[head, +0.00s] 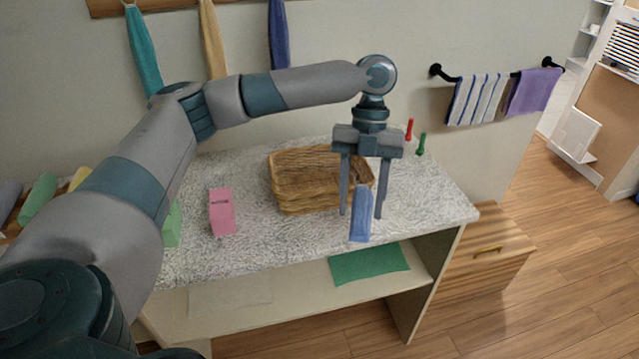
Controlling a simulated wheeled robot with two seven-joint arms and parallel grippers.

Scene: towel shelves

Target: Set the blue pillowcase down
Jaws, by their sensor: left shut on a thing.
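The blue pillowcase (361,222) is a narrow, folded blue piece that hangs upright between the fingers of my left gripper (361,216). My left gripper points down and is shut on the pillowcase. They are in front of the right end of the wicker basket (290,203), over the front part of the speckled counter (265,250). I cannot tell whether the pillowcase's lower end touches the counter. My right gripper is not in view.
A pink box-shaped item (222,212) and a green one (173,225) stand left of the basket. A red bottle (409,129) and green bottle (421,144) stand at the back right. A green cloth (368,263) lies on the lower shelf. The counter's right end is clear.

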